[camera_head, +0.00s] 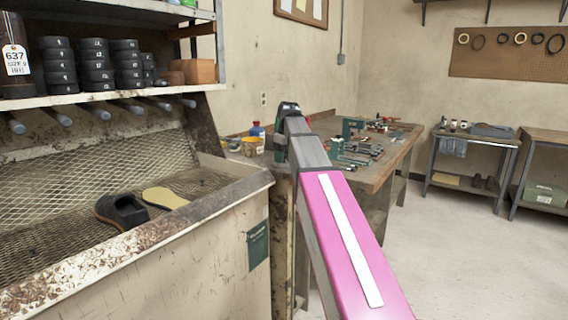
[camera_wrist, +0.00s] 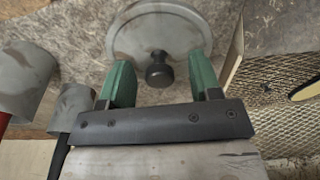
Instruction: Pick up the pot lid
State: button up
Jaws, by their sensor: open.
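The pot lid (camera_wrist: 140,32) is a round, worn grey disc with a dark knob (camera_wrist: 158,73) in the wrist view. It lies at the top middle, with the knob facing my wrist camera. My gripper (camera_wrist: 161,70) is open, its two green fingers to the left and right of the knob with gaps on both sides. Nothing is held. In the head view I cannot make out the lid; my arm reaches to the workbench's near corner and hides part of it.
In the wrist view, two grey cylindrical containers (camera_wrist: 24,76) stand left of my gripper, and a mesh tray (camera_wrist: 270,102) is at right. In the head view, a bin machine (camera_head: 150,262) stands left of my arm. Tools lie on the workbench (camera_head: 392,158). The floor (camera_head: 470,245) at right is clear.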

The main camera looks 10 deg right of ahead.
jog(key=shift+f, duration=0.1)
jog(key=c, duration=1)
